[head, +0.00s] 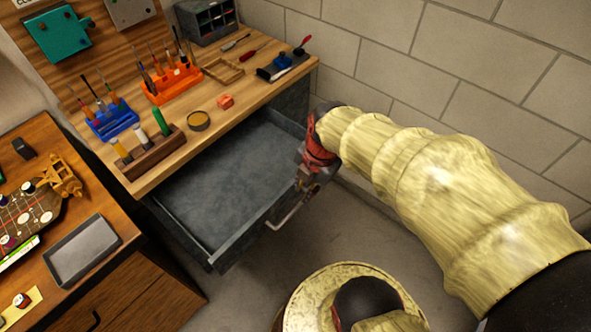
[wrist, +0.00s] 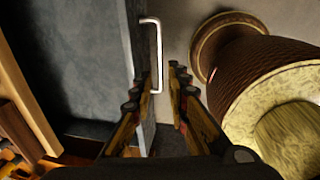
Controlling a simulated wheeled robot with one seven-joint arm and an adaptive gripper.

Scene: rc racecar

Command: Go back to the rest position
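My gripper (head: 305,188) is above the front right part of a pulled-out grey drawer (head: 215,185), near its metal handle (head: 288,218). In the wrist view my gripper (wrist: 156,82) is open, its two fingers apart. The light bar handle (wrist: 155,50) lies in line with the gap between the fingertips; I cannot tell whether a finger touches it. The drawer (wrist: 75,60) looks empty. My arm reaches in from the right in the head view and hides part of the wall.
The wooden workbench (head: 165,170) above the drawer carries an orange tool rack (head: 172,85), a blue rack (head: 112,122) and small tools. A second wooden table (head: 130,245) with a grey tray (head: 82,250) stands at left. A block wall (head: 480,65) is behind my arm.

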